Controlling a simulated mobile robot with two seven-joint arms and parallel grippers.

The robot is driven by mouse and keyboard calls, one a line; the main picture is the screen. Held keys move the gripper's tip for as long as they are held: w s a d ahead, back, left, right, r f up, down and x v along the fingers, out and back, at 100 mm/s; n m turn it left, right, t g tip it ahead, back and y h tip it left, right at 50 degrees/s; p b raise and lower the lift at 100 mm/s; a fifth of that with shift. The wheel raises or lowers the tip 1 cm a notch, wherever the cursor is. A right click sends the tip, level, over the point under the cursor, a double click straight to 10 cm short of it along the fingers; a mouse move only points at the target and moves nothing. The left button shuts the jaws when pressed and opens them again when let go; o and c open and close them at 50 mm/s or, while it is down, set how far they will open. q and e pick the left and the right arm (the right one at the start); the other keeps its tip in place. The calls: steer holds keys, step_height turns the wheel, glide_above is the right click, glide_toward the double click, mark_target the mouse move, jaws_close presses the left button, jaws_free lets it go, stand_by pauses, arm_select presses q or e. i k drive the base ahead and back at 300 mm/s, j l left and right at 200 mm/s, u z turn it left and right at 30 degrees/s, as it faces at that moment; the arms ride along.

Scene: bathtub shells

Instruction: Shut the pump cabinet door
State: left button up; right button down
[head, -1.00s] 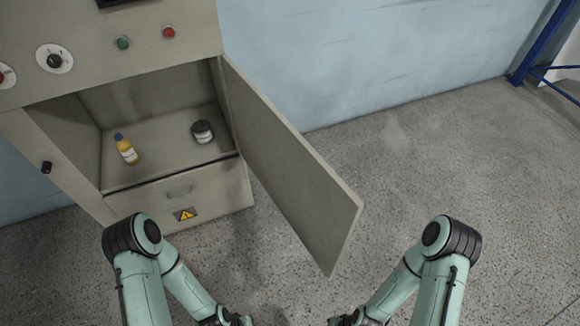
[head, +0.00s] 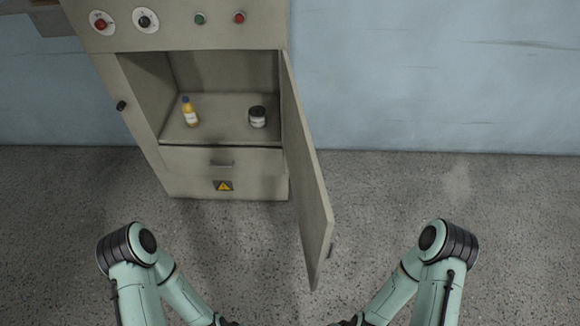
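The pump cabinet (head: 224,188) stands against the wall, left of centre in the head view. Its door (head: 306,170) is hinged on the opening's right side and stands wide open, swung out toward me. A small dark handle (head: 331,249) shows at the door's outer edge. Inside on the shelf are a yellow bottle with a blue cap (head: 190,114) and a dark-lidded jar (head: 257,117). Both my arms reach in from the bottom, one on each side of the door. My grippers are cut off at the bottom edge, so their fingers are hidden.
Above the opening is a panel with a red button (head: 239,17), a green button (head: 200,18) and dials. A closed drawer front (head: 190,160) lies below the shelf. Speckled floor (head: 500,200) is clear right of the door and at far left.

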mark_target(314, 215)
steer(key=l+u, duration=0.9)
steer(key=i+l, duration=0.1)
steer(key=l, duration=0.3)
steer(key=i+l, duration=0.15)
steer(key=l, duration=0.25)
steer(key=l+u, duration=0.15)
steer(key=l, duration=0.15)
steer(key=k+l+u, duration=0.25)
steer(key=l, duration=0.3)
